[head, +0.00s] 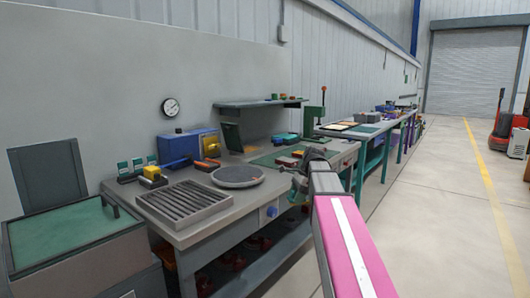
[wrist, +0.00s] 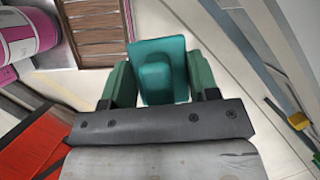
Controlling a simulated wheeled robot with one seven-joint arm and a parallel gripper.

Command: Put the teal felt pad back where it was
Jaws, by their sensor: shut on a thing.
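The teal felt pad (wrist: 172,88) shows in the wrist view as a flat teal piece with a raised teal block on it. My gripper (wrist: 158,78) is shut on it, with one green finger at each side. The pad is held off the floor, which shows pale behind it. In the head view my pink arm reaches forward along the right end of the near workbench (head: 205,235). I cannot make out the held pad clearly there.
The near bench holds a slatted grey tray (head: 184,203), a round grey turntable (head: 238,177), a blue box (head: 188,146) and a green mat (head: 265,159). A raised shelf (head: 258,103) stands behind. A second bench (head: 355,130) lies beyond.

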